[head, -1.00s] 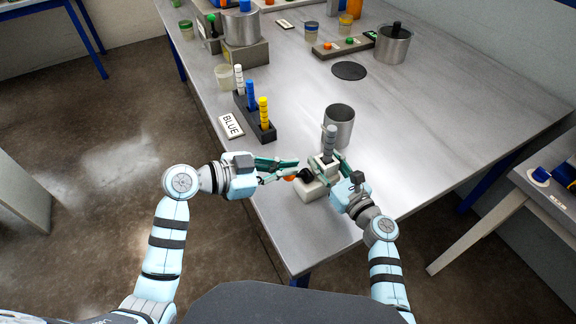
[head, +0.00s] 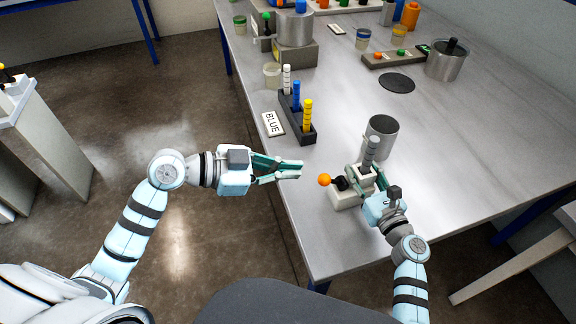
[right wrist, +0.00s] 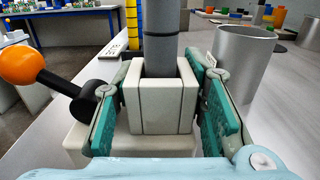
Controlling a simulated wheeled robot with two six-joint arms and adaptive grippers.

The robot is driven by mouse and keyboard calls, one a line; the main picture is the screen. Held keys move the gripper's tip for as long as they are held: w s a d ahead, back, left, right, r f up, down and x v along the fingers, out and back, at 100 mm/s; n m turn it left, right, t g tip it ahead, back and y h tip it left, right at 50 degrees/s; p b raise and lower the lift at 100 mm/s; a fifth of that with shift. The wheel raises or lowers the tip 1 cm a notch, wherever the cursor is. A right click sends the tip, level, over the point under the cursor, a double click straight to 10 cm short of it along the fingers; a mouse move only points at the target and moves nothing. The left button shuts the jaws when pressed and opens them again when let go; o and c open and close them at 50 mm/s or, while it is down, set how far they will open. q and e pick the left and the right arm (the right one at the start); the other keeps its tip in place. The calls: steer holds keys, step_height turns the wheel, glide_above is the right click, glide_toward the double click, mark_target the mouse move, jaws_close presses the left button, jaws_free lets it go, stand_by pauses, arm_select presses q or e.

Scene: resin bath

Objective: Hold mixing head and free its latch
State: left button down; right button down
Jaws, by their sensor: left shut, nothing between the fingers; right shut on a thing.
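The mixing head, a white block with a grey ringed rod standing up from it (head: 370,153), sits upright on a pale base (head: 347,199) near the table's front edge. My right gripper (head: 366,178) is shut on the white block; the right wrist view shows a green finger on each side of the block (right wrist: 162,97). The latch lever, black with an orange ball (head: 324,180), sticks out to the left of the base; it also shows in the right wrist view (right wrist: 20,66). My left gripper (head: 300,170) is shut and empty, left of the orange ball and apart from it.
A metal cup (head: 381,138) stands just behind the mixing head. A dark rack (head: 300,131) with white, blue and yellow rods and a BLUE sign (head: 273,123) lie at the table's left edge. The table's right side is clear.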

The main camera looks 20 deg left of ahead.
steer(key=shift+d, duration=0.1)
steer(key=c, duration=0.9)
jaws_free()
steer(key=shift+w, duration=0.1)
